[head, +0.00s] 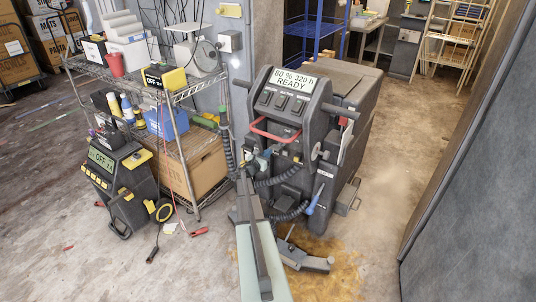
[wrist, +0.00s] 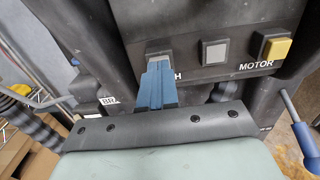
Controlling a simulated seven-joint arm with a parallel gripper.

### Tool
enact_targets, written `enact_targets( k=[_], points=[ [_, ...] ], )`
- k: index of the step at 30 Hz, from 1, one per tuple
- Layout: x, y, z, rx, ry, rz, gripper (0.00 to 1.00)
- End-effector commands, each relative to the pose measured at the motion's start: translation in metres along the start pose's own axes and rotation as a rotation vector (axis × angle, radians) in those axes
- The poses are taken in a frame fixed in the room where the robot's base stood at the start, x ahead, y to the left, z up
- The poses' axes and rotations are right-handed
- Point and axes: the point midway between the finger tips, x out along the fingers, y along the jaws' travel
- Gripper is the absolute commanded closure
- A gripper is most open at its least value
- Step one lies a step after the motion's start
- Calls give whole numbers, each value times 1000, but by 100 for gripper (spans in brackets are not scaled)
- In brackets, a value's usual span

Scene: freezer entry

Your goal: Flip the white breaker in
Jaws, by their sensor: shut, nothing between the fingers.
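The dark grey floor machine (head: 300,130) stands in the middle of the head view, its sign reading "80 % 320 h READY". My gripper (wrist: 158,78) has blue fingers that are shut and empty. The tips are at or very near the switch; contact cannot be told. In the head view my gripper (head: 261,158) is against the machine's front left, small and partly hidden.
Right of the fingers are a grey square button (wrist: 215,52) and a yellow button (wrist: 273,48) labelled MOTOR. A blue-handled lever (wrist: 305,140) is at far right. A red bar (head: 275,132) crosses above my gripper. A wire shelf (head: 150,85) stands close on the left.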

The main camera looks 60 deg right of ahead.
Motion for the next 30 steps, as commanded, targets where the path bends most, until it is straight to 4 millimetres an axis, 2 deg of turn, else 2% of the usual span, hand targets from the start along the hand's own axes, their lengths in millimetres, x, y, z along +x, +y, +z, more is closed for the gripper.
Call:
enact_targets(
  k=[18, 24, 30],
  points=[
    [-112, -2, 1, 0, 1, 2, 100],
    [-130, -2, 0, 1, 1, 0, 100],
    [-136, -1, 0, 1, 1, 0, 100]
  ],
)
